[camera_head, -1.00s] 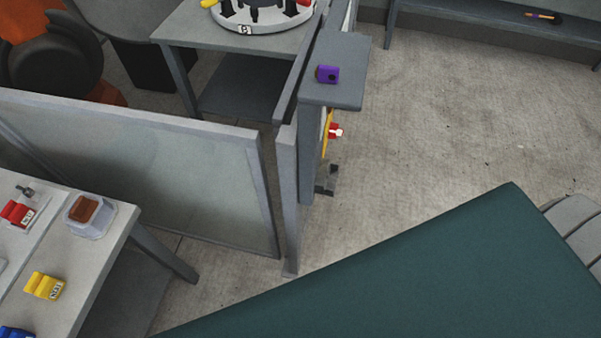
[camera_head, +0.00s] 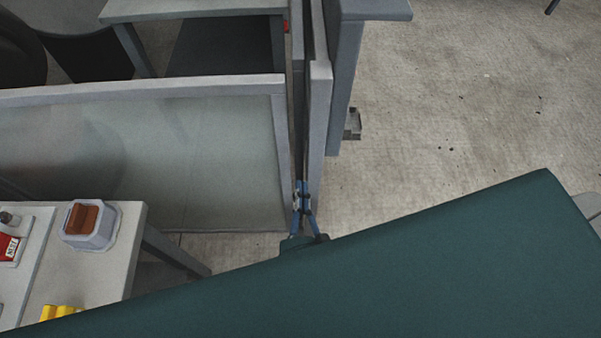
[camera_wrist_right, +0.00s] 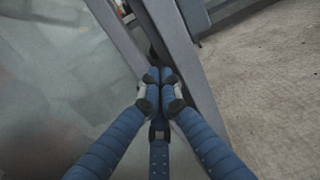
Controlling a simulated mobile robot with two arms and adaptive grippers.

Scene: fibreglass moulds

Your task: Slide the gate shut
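The framed, translucent panel (camera_head: 150,140) spans the left of the head view. A grey upright (camera_head: 319,120), seen nearly edge-on, stands just right of its end, with a narrow dark gap between. I cannot tell for certain which of these is the sliding gate. My right gripper (camera_head: 303,190) is at the lower part of this gap, beside the upright. In the right wrist view its blue fingers (camera_wrist_right: 160,78) have their tips together against or very near the grey uprights. I see nothing held between them. My left gripper is not in view.
A table (camera_head: 125,265) with a grey container (camera_head: 90,224) and a yellow item (camera_head: 60,312) is at the lower left. Another table (camera_head: 190,8) stands behind the panel. A grey ledge (camera_head: 376,9) is at the top. Floor at the right (camera_head: 470,110) is clear.

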